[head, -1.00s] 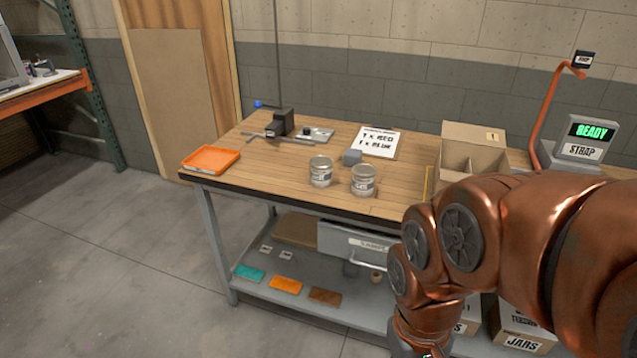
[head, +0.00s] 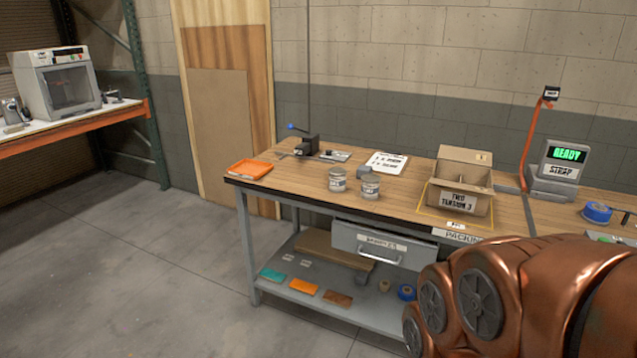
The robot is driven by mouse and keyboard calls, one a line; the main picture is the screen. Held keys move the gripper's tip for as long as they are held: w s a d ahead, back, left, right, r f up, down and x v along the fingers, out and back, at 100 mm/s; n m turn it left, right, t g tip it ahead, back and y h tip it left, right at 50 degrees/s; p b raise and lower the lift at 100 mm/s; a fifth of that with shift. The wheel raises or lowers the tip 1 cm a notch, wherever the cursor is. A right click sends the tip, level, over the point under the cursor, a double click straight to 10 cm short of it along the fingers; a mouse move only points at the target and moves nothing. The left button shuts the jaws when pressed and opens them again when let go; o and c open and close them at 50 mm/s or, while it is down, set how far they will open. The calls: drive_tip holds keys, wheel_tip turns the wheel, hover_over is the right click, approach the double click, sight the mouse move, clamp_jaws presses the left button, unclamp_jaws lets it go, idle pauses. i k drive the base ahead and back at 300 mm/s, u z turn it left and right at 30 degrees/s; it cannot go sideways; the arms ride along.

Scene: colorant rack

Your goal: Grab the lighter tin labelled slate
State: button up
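Two metal tins stand upright side by side on the wooden workbench, a left tin (head: 338,180) and a right tin (head: 370,187). Both look grey with pale labels. The label words are too small to read, so I cannot tell which one says slate or which is lighter. My copper-coloured arm fills the lower right of the head view, in front of the bench. My gripper is outside the picture.
The workbench (head: 300,187) also bears an orange tray (head: 249,169), a clamp device (head: 307,145), a paper sheet (head: 386,162), an open cardboard box (head: 460,200) and a READY display (head: 566,155). A drawer (head: 380,245) hangs below. Floor at left is clear.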

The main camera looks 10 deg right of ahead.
sight(336, 175)
drive_tip(key=u, duration=0.8)
drive_tip(key=i, duration=1.25)
drive_tip(key=z, duration=0.1)
